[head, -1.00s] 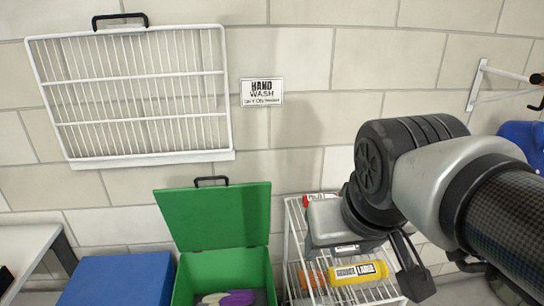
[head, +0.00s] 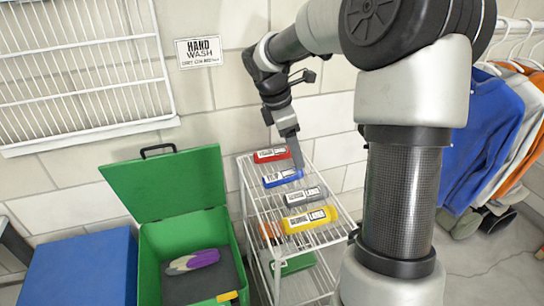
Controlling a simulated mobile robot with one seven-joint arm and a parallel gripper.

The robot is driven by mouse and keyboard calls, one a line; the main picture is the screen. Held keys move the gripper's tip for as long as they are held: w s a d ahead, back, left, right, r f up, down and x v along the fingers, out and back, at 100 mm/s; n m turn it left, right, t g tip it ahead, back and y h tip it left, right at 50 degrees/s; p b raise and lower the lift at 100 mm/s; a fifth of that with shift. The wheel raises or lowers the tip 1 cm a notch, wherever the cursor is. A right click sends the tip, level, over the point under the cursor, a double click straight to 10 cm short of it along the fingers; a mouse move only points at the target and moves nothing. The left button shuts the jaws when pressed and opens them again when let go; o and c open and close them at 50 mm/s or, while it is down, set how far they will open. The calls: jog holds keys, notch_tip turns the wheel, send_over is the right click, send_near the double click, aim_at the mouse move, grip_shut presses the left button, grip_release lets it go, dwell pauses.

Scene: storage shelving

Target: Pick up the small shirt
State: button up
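I cannot tell for sure which thing is the small shirt. Several shirts hang on a rail at the right: a blue one (head: 490,130), a grey one (head: 525,125) and an orange one (head: 536,165). On the white wire rack lie labelled items: a red one (head: 284,156), a blue one (head: 296,175), a grey one (head: 318,191) and a yellow one (head: 328,213). The yellow label seems to read "large"; the others are too small to read surely. My gripper (head: 297,165) points down at the blue item's far side; contact and finger opening are unclear.
The white wire rack (head: 247,190) has a green item (head: 292,264) on a lower level. Left of it an open green box (head: 150,235) holds a purple-and-white item (head: 192,261). A blue box (head: 80,270) stands further left. Floor shows at the lower right.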

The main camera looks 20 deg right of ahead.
notch_tip(320, 180, down, 2)
jog(key=w+n, duration=0.1)
jog(key=b, duration=0.3)
send_over(305, 191)
jog(key=a, duration=0.2)
notch_tip(305, 191, down, 11)
jog(key=shift+s+r, duration=0.1)
jog(key=shift+s, duration=0.05)
jog(key=shift+b+x, duration=0.7)
jog(key=shift+x, duration=2.4)
